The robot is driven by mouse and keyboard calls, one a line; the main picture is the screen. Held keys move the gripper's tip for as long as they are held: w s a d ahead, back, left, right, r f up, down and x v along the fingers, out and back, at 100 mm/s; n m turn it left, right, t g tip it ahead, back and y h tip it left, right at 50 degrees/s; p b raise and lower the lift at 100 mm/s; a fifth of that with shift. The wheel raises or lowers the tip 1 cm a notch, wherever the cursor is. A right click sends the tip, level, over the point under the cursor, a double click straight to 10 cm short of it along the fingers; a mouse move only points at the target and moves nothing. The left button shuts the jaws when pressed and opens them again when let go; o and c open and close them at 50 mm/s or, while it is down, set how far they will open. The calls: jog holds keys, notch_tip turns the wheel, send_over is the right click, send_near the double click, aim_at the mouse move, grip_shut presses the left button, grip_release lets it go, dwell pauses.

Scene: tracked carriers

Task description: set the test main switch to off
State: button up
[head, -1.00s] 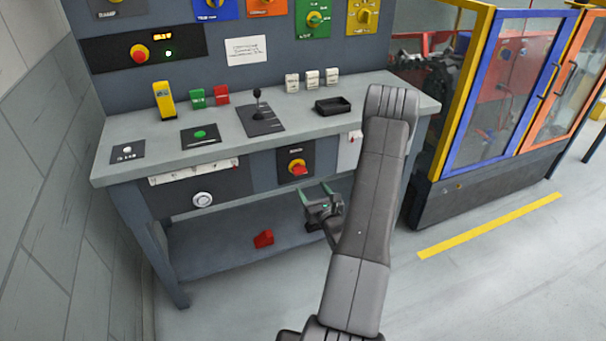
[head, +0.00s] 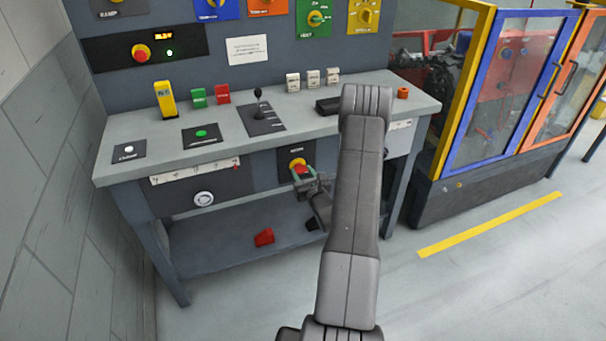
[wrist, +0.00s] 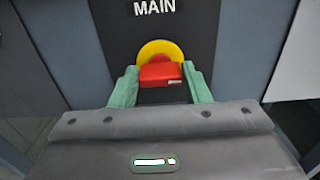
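The main switch is a red handle (wrist: 161,73) on a yellow disc (wrist: 160,49), on a dark panel (wrist: 108,18) labelled MAIN in the wrist view. In the head view the yellow disc (head: 297,163) shows on the front of the bench, partly covered by my gripper (head: 304,180). In the wrist view my gripper (wrist: 160,84) has its green fingers apart, one on each side of the red handle. The fingers are at or very close to the handle's sides; I cannot tell whether they touch it. The handle looks roughly horizontal.
The grey bench (head: 225,153) carries a joystick (head: 259,97), a yellow block (head: 165,99) and several small switches. A red piece (head: 264,237) lies on the lower shelf. A fenced cell (head: 505,90) stands to the right. Floor in front is open.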

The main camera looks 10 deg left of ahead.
jog(key=c, duration=0.4)
jog(key=shift+f+b, duration=0.1)
jog(key=shift+b, duration=0.4)
jog(key=shift+f+n+b, duration=0.15)
jog(key=shift+n+b, duration=0.45)
jog(key=shift+b, duration=0.35)
jog(key=n+b, duration=0.8)
jog(key=b, duration=0.5)
jog(key=n+b, duration=0.8)
jog(key=b, duration=0.6)
jog(key=shift+s+a, duration=0.15)
jog(key=shift+a, duration=0.05)
jog(key=shift+n, duration=0.4)
